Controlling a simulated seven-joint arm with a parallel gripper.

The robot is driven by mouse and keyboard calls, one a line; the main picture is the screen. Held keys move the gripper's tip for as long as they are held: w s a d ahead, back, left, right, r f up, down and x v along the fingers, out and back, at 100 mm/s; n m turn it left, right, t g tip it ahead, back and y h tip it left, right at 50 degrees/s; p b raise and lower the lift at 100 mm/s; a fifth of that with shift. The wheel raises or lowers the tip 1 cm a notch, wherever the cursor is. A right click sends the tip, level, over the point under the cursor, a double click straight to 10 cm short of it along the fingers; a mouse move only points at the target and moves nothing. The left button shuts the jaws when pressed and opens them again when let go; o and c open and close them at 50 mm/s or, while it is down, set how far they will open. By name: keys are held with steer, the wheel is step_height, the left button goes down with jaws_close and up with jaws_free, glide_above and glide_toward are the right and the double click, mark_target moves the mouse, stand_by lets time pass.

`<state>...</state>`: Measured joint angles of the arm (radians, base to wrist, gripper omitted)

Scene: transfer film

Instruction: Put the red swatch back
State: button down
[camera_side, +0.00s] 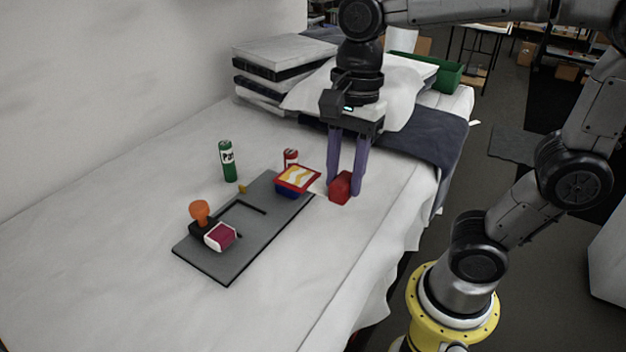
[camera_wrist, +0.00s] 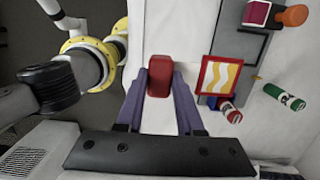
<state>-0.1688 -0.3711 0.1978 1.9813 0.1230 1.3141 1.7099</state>
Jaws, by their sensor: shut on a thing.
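The red swatch looks like a small red block (camera_side: 340,187), and it also shows in the wrist view (camera_wrist: 159,82). My gripper (camera_side: 346,188) points down with its two purple fingers shut on the block's sides. The block is at or just above the white cloth; I cannot tell whether it touches. It is just right of a grey board (camera_side: 200,261). On the board are a black corner bracket (camera_side: 240,205), a box with a red-framed, yellow-and-white wavy top (camera_side: 297,178), a magenta-and-white block (camera_side: 220,236) and an orange-knobbed piece (camera_side: 200,211).
A green can (camera_side: 228,161) and a small red can (camera_side: 291,158) stand behind the board. Stacked books (camera_side: 285,60), a white pillow (camera_side: 405,85) and a green bin (camera_side: 447,77) are at the back. The cloth in front of the board is clear.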

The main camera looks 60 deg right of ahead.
steer(key=shift+s+d+r, duration=0.2)
steer(key=shift+s+r, duration=0.1)
steer(key=shift+s, duration=0.3)
steer(key=shift+w+m, duration=0.1)
steer(key=shift+m, duration=0.2)
steer(key=w+a+r+m, duration=0.1)
steer(key=w+a, duration=0.2)
steer(key=a, duration=0.4)
steer(key=w+a, duration=0.4)
steer(key=a, duration=0.3)
steer(key=s+a+f+n, duration=0.2)
steer(key=a, duration=0.5)
steer(key=w+a+f, duration=0.8)
steer(key=shift+w+a+f, duration=0.15)
steer(key=shift+a+f, duration=0.1)
steer(key=shift+f, duration=0.05)
steer(key=shift+w+a+f, duration=0.35)
steer(key=shift+f, duration=1.85)
